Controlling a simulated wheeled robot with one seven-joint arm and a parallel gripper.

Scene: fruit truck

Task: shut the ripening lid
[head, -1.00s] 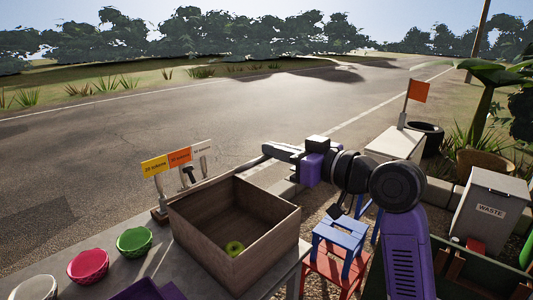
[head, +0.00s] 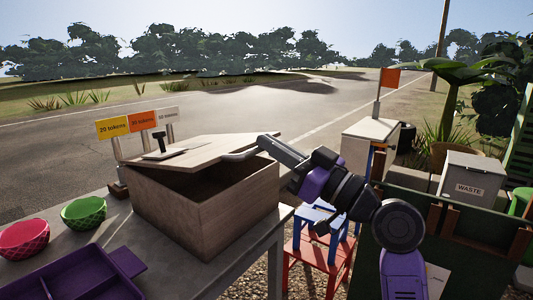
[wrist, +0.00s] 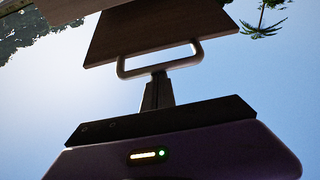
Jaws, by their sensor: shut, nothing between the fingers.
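The brown wooden ripening box (head: 205,212) stands on the grey counter. Its wooden lid (head: 200,150) lies tilted over the top, with a dark gap between it and the box walls. The lid's pale loop handle (head: 240,155) is at its near right edge; it also shows in the wrist view (wrist: 160,68). My gripper (head: 266,143) is shut and empty beside the handle. In the wrist view the fingers (wrist: 158,90) meet just below the loop, apparently close to or touching it. The box's inside is hidden.
Green (head: 84,212) and pink (head: 24,238) bowls and a purple tray (head: 70,280) are on the counter at left. Token signs (head: 142,121) stand behind the box. Blue and red stools (head: 318,250) are below my arm. A waste bin (head: 470,180) is at right.

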